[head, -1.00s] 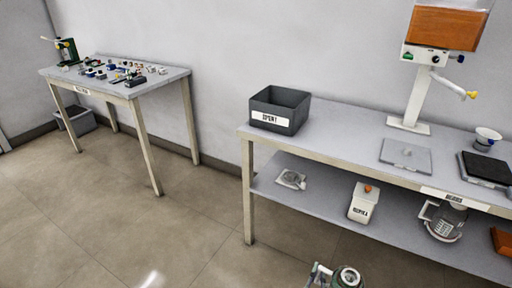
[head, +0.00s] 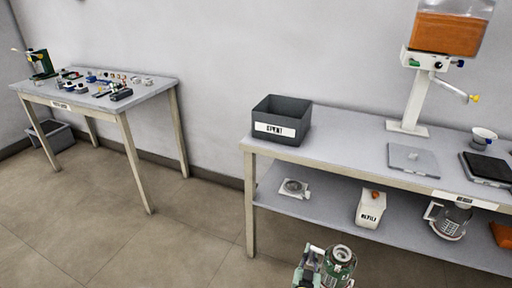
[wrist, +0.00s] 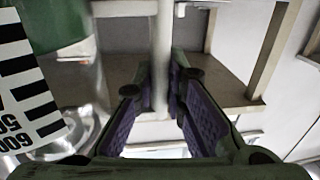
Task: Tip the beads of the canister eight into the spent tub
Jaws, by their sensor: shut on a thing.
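The spent tub (head: 281,130) is a dark grey open box with a white label, at the left end of the long bench in the head view. My gripper (head: 309,272) is low in the head view, in front of the bench and below the tub. Beside it is a canister (head: 341,262) with a round top and green parts. In the wrist view my gripper (wrist: 167,98) has its fingers closed around a pale upright bar, seemingly the canister's handle. The canister (wrist: 40,85) shows there at the left, with a black-and-white scale. Its number and beads cannot be made out.
The long bench (head: 350,150) also holds a grey lid-like plate (head: 413,158), a dispenser (head: 408,125) and a scale (head: 488,167). A second table (head: 140,92) with small parts stands left. The floor between is clear.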

